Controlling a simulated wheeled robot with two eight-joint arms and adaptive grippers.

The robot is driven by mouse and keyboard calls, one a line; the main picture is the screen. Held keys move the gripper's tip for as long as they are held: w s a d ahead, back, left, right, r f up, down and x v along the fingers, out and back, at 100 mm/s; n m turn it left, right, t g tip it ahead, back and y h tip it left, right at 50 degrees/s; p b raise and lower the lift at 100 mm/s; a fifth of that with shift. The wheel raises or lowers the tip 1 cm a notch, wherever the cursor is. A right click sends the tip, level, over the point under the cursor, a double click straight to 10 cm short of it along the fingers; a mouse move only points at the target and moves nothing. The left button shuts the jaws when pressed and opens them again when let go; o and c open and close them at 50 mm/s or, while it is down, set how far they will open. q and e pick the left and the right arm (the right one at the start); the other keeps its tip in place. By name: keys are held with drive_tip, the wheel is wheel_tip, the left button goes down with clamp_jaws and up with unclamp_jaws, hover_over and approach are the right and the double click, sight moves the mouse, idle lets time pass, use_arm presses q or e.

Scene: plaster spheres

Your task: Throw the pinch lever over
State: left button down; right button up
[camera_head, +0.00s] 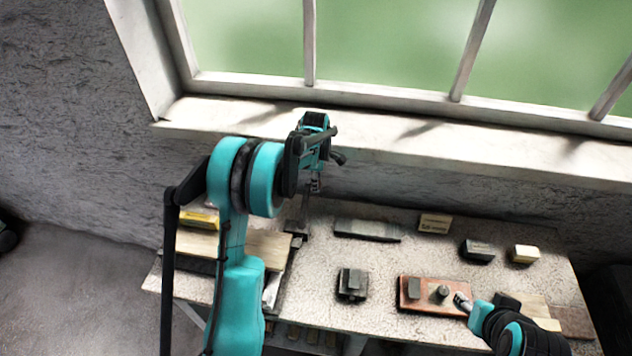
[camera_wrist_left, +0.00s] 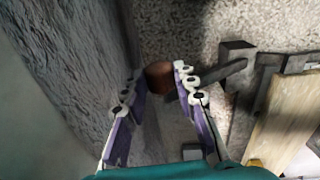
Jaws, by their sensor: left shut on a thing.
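The pinch lever shows in the left wrist view as a dark bar (camera_wrist_left: 222,73) running from a dark block (camera_wrist_left: 238,50) toward a round brown knob (camera_wrist_left: 160,74). The knob sits between the fingertips of my left gripper (camera_wrist_left: 157,90), which is shut on it. In the head view my left gripper (camera_head: 315,184) points down at the back of the table, near the wall. The dark lever base (camera_head: 296,228) stands below it, and the knob is hard to make out there. My right gripper (camera_head: 462,301) is low at the right edge of a reddish board (camera_head: 458,283); its jaw opening is unclear.
The speckled table (camera_head: 325,265) carries a wooden plank (camera_head: 262,243), a yellow box (camera_head: 200,219), a grey bar (camera_head: 367,231), a dark block fixture (camera_head: 352,284), a small sign (camera_head: 435,223), a black block (camera_head: 478,250) and a yellow block (camera_head: 524,254). A window sill (camera_head: 400,142) overhangs behind.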

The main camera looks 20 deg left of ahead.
use_arm(q)
drive_tip(key=shift+s+r, duration=0.1)
drive_tip(key=shift+r, duration=0.05)
drive_tip(key=shift+s+r+t, duration=0.2)
drive_tip(key=shift+r+t, duration=0.05)
drive_tip(key=shift+t, duration=0.05)
drive_tip(key=s+d+r+t+y, duration=0.2)
drive_tip(key=s+r+t, duration=0.4)
drive_tip(key=s, duration=0.4)
drive_tip(key=shift+d+r+t, duration=0.25)
drive_tip(key=shift+d+t, duration=0.1)
drive_tip(key=shift+t, duration=0.25)
drive_tip(key=c, duration=1.2)
unclamp_jaws()
drive_tip(key=shift+r, duration=0.1)
drive_tip(key=v, duration=1.2)
drive_tip(key=shift+d, duration=0.1)
